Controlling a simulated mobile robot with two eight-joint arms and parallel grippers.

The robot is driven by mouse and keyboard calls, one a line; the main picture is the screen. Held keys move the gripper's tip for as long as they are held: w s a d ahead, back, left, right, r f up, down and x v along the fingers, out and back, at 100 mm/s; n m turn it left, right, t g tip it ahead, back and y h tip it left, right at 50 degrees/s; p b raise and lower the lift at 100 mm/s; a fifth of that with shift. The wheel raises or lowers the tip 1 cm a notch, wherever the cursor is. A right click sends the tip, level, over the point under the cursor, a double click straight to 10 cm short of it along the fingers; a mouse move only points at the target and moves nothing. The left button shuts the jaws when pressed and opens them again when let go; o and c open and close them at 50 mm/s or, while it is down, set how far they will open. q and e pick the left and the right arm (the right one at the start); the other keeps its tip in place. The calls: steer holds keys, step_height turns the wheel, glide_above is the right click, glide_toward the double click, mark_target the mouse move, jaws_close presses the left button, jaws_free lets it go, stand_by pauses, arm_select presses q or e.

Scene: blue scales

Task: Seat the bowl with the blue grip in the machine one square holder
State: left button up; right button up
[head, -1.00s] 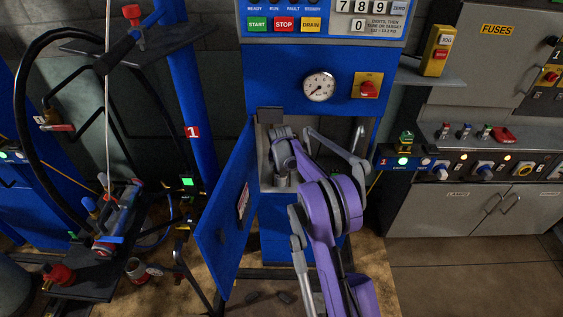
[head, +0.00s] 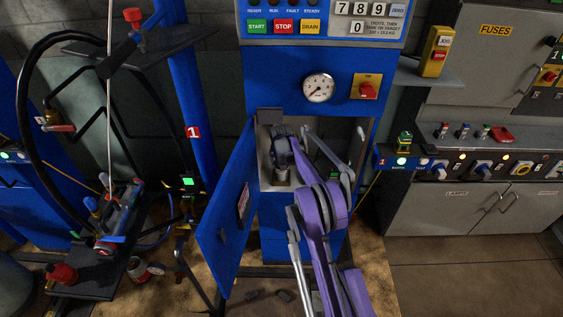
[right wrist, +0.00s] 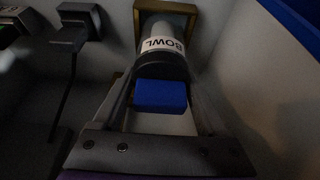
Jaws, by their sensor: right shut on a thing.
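The bowl, a grey cylinder with a white "BOWL" label (right wrist: 163,42), a dark band and a blue grip (right wrist: 160,97), shows in the right wrist view. My right gripper (right wrist: 162,76) is shut on it, with a finger on each side. A brownish square holder (right wrist: 140,15) frames the bowl's far end; I cannot tell how deep the bowl sits in it. My left gripper is not in view.
The blue cabinet door (head: 228,215) stands open on the left. The cabinet's walls are close around my arm. A dark bracket (right wrist: 78,20) is left of the bowl in the wrist view. A control panel with a gauge (head: 318,87) is above the opening.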

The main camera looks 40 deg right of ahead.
steer(key=shift+f, duration=0.15)
steer(key=o, duration=1.6)
steer(key=shift+c, duration=0.2)
steer(key=shift+r, duration=0.35)
steer(key=shift+s+a+r, duration=0.15)
steer(key=shift+r, duration=0.2)
steer(key=r, duration=0.1)
steer(key=s+a+r, duration=0.1)
steer(key=s+r, duration=0.1)
steer(key=shift+a+r, duration=0.3)
steer(key=shift+a, duration=0.1)
steer(key=s+a+b, duration=0.1)
steer(key=s+a, duration=0.6)
steer(key=s, duration=0.1)
steer(key=shift+s+b, duration=0.2)
steer(key=shift+b, duration=0.2)
